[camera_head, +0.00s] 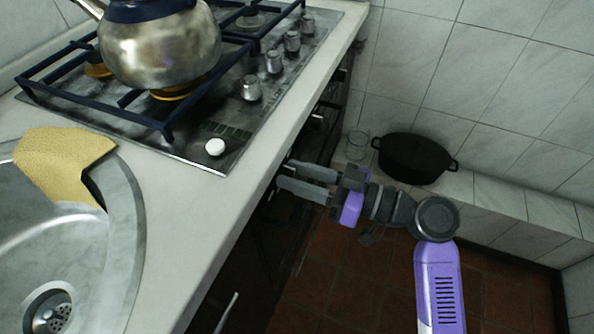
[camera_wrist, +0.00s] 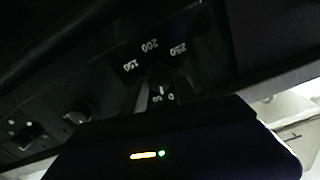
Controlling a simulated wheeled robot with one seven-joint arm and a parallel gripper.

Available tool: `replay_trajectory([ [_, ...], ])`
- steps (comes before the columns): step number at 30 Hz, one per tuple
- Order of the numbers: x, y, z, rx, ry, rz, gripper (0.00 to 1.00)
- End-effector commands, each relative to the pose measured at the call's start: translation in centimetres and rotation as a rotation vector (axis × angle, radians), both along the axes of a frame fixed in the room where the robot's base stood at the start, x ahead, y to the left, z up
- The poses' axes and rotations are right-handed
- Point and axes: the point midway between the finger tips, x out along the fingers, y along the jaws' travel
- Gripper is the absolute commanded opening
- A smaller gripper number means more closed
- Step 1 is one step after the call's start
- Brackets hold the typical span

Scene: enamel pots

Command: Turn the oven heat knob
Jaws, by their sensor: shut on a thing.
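The oven heat knob (camera_wrist: 160,78) is a dark knob on the black oven front, with white numbers 150, 200 and 250 above it and 50 and 0 below. My gripper (camera_head: 284,173) reaches from the right to the oven front under the counter edge, and its two grey fingers are shut on the knob. In the head view the fingertips meet the shaded panel and the knob is hidden.
Two more knobs (camera_wrist: 78,115) (camera_wrist: 27,135) sit to the left in the wrist view. The counter edge (camera_head: 250,165) runs above my gripper. A kettle (camera_head: 160,45) stands on the hob. A black pot (camera_head: 413,158) and a glass (camera_head: 357,144) stand on the ledge by the wall.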

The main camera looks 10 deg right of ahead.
Motion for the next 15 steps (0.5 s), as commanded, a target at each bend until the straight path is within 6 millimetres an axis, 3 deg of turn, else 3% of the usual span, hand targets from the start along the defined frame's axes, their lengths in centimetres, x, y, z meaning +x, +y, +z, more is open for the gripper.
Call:
replay_trajectory([
  [15,0.03,-0.07,-0.01,0.161,0.225,0.001,0.0],
])
